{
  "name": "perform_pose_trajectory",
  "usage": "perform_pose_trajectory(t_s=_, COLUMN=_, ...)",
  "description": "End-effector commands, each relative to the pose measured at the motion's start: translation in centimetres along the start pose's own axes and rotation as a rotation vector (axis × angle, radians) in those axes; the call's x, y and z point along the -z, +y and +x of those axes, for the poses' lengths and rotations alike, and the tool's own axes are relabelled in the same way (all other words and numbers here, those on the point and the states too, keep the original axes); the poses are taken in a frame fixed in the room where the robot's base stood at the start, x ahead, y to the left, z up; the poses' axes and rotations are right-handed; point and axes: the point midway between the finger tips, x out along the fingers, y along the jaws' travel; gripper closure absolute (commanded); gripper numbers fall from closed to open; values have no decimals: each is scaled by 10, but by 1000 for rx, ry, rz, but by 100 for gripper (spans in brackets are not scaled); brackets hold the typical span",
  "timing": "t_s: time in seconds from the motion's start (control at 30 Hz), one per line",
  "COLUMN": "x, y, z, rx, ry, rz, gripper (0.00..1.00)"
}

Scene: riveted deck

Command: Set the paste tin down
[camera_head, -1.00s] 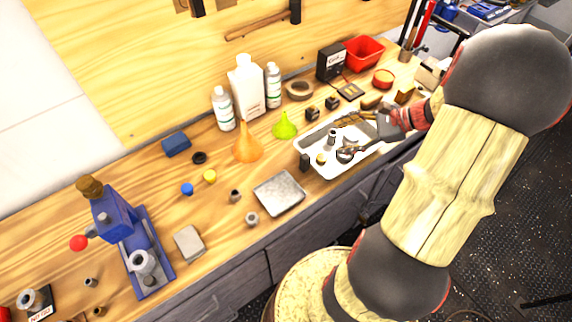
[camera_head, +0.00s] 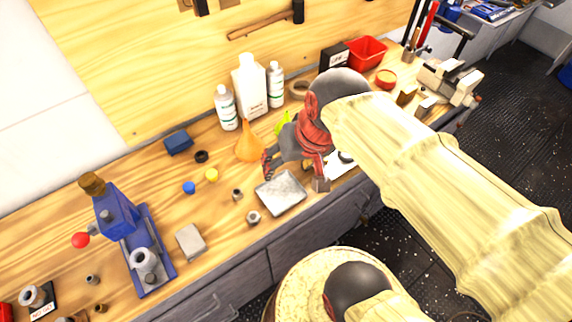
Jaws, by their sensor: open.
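My gripper (camera_head: 293,178) is open over the far edge of the square metal plate (camera_head: 282,195), its fingers spread to either side. I see nothing held between them, though the wrist hides part of that space. I cannot tell for sure which thing is the paste tin. A low round red tin (camera_head: 386,79) stands at the back right of the bench, apart from my gripper. A dark round item (camera_head: 346,157) shows at the white tray (camera_head: 340,168), most of which is hidden behind my arm.
An orange funnel (camera_head: 248,149) and white bottles (camera_head: 251,88) stand left of and behind my gripper. A vise (camera_head: 453,82) is at the right.

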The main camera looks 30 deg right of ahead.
Motion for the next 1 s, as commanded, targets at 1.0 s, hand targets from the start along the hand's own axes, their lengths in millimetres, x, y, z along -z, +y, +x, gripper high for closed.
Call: perform_pose_trajectory(t_s=1.0, x=-12, y=-14, z=-23, rx=-34, ry=137, rz=-290, gripper=40)
